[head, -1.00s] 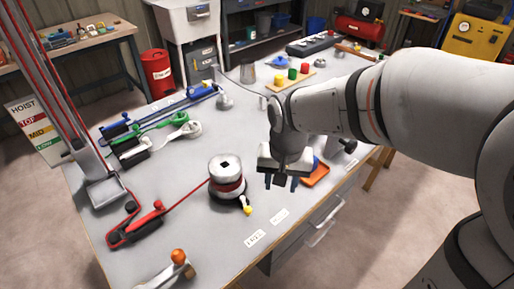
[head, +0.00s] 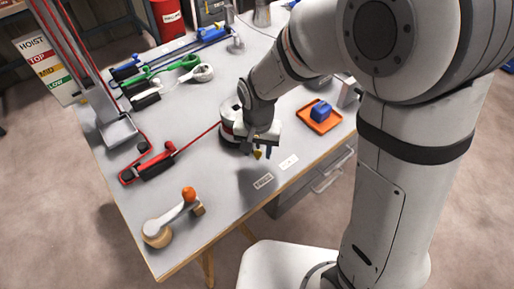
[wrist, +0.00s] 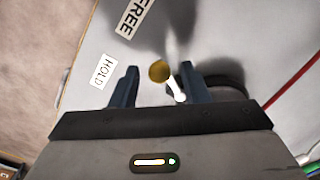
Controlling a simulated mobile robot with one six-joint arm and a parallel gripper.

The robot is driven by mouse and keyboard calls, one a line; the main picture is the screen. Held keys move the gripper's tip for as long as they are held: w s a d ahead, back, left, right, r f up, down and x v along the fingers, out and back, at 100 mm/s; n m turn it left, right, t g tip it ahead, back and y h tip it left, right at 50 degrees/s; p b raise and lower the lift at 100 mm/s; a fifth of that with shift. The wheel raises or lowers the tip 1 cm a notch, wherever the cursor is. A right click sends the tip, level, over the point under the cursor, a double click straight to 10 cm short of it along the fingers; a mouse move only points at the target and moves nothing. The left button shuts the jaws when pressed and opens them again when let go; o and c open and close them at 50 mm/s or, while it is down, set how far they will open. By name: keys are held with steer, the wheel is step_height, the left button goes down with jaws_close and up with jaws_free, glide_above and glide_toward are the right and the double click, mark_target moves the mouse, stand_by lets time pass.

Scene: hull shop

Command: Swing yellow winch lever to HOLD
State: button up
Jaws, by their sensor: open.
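The winch (head: 228,117), a pale drum with a red band, stands on the bench, partly hidden by my gripper. Its lever (wrist: 177,91) is white with a yellow knob (wrist: 159,71); the knob also shows in the head view (head: 257,155). The lever points more toward the FREE label (wrist: 135,16) than the HOLD label (wrist: 103,71). In the head view HOLD (head: 288,162) lies right of FREE (head: 263,181). My gripper (wrist: 157,70) is open at the lever, and the knob appears between its fingers. I cannot tell whether either finger touches it.
A red rope (head: 197,137) runs left from the winch to a red clamp (head: 156,164). An orange tray (head: 320,121) with a blue block (head: 321,110) lies to the right. An orange-knobbed crank (head: 170,219) stands at the front left. The bench around the labels is clear.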

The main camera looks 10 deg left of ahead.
steer(key=shift+c, duration=0.5)
jaws_close()
steer(key=shift+d, duration=0.1)
steer(key=n, duration=0.1)
steer(key=w+d+n, duration=0.1)
steer(key=n, duration=0.1)
steer(key=d+n, duration=0.1)
steer(key=n, duration=0.1)
steer(key=shift+w+b, duration=0.3)
steer(key=shift+b, duration=0.05)
steer(key=shift+w+d+n, duration=0.15)
steer(key=shift+w+n, duration=0.2)
steer(key=shift+n, duration=0.5)
steer(key=shift+w+d+n, duration=0.2)
steer(key=shift+w+n, duration=0.15)
steer(key=shift+n, duration=0.55)
steer(key=shift+w+d+n, duration=0.15)
steer(key=shift+w+n, duration=0.2)
steer(key=shift+n, duration=0.5)
steer(key=shift+o, duration=0.5)
jaws_free()
